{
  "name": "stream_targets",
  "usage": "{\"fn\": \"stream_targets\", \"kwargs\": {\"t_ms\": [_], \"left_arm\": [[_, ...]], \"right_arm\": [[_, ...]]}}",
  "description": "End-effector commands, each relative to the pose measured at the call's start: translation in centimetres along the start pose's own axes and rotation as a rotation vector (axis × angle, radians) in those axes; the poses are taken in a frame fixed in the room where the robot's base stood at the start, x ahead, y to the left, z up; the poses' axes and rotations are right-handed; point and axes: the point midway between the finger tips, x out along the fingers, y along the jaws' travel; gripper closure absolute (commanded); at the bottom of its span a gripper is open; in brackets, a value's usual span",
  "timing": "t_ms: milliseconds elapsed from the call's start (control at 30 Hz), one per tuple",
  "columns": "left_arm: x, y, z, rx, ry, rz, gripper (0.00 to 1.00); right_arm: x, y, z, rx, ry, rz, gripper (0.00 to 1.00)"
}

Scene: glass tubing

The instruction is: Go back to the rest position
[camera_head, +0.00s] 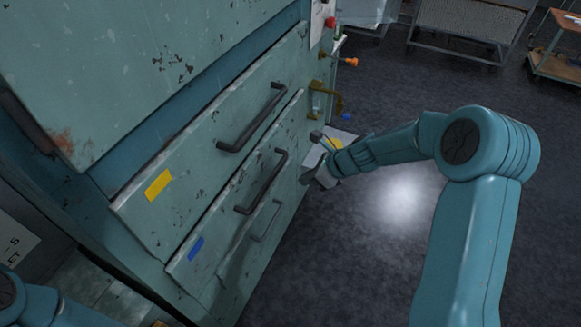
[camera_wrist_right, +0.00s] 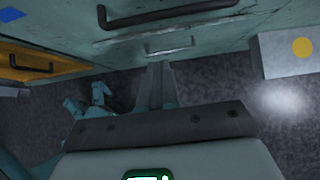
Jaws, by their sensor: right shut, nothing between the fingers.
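My right arm reaches in from the right in the head view, and its gripper (camera_head: 311,178) is beside the front of the teal cabinet (camera_head: 225,170), near the lower drawers. In the right wrist view the fingers (camera_wrist_right: 155,85) are together with nothing between them, pointing toward the lower cabinet edge. I cannot tell whether they touch the cabinet. The upper drawer has a black handle (camera_head: 252,118) and a yellow label (camera_head: 158,185). The drawer below has a second black handle (camera_head: 262,182) and a blue label (camera_head: 196,248). Only part of my left arm shows at bottom left; its gripper is out of frame.
A lower, greyer handle (camera_head: 267,221) also shows in the right wrist view (camera_wrist_right: 170,49). A pale box with a yellow disc (camera_wrist_right: 303,47) is at right there. A brass-coloured bracket (camera_head: 328,98) projects from the cabinet. Carts (camera_head: 470,22) stand far back; dark floor (camera_head: 370,245) is open.

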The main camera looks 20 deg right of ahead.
Motion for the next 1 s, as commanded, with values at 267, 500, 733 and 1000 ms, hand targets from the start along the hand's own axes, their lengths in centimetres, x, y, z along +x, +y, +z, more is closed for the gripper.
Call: {"fn": "stream_targets", "kwargs": {"t_ms": [267,500,733,1000], "left_arm": [[0.0,0.0,0.0,0.0,0.001,0.0,0.48],[0.0,0.0,0.0,0.0,0.0,0.0,0.48],[0.0,0.0,0.0,0.0,0.001,0.0,0.48],[0.0,0.0,0.0,0.0,0.0,0.0,0.48]], "right_arm": [[0.3,0.7,0.2,-0.008,0.001,0.015,1.0],[6.7,12.2,-5.4,-0.145,0.158,0.278,1.0],[7.5,26.6,-17.6,-1.103,0.24,0.624,1.0],[7.1,28.4,-18.6,-2.021,-0.002,0.603,1.0]]}}
